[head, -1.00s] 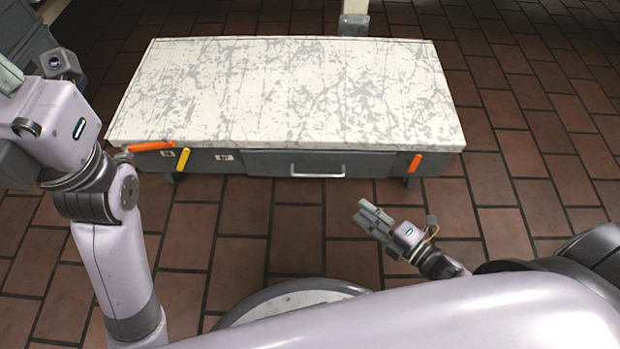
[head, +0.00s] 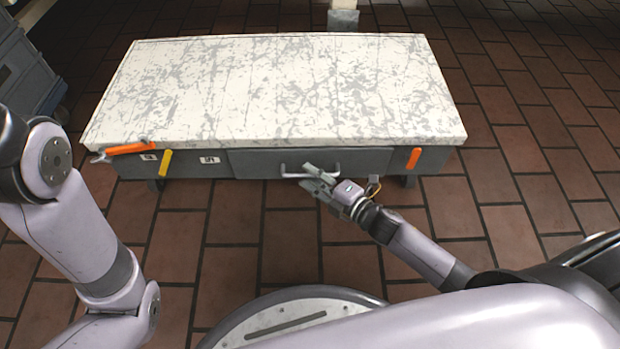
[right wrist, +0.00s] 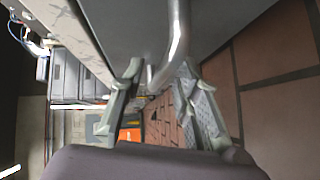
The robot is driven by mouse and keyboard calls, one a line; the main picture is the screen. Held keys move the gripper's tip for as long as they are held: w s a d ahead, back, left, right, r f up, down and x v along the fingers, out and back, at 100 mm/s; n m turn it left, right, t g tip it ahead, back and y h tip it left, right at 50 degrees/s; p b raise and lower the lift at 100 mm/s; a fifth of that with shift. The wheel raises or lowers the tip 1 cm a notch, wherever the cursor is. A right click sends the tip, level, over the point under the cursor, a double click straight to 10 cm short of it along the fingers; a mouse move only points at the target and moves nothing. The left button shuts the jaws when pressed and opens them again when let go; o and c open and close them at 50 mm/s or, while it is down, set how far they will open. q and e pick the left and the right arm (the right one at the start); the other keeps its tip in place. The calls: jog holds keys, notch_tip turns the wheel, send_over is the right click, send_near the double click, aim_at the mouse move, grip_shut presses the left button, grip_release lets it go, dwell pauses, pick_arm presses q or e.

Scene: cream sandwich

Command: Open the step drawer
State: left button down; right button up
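The step drawer (head: 255,163) is in the grey front of a low bench with a marbled white top (head: 275,90). It looks closed, its face about flush with the front. Its metal handle (head: 285,173) is partly hidden by my right gripper (head: 308,176) in the head view. In the right wrist view the handle (right wrist: 180,35) runs down between the spread fingers of my right gripper (right wrist: 160,72). The fingers are open, one on each side of the bar, and I cannot tell whether they touch it. My left gripper is out of view; only the left arm shows.
An orange-handled tool (head: 130,149) lies at the bench's front left corner. A yellow piece (head: 165,163) and an orange piece (head: 413,158) are on the front. A grey cabinet (head: 22,75) stands at far left. Tiled floor in front is clear.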

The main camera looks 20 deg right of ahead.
jog(key=shift+w+a, duration=0.25)
jog(key=shift+w, duration=0.2)
grip_shut()
jog(key=shift+f, duration=0.1)
dwell(0.5)
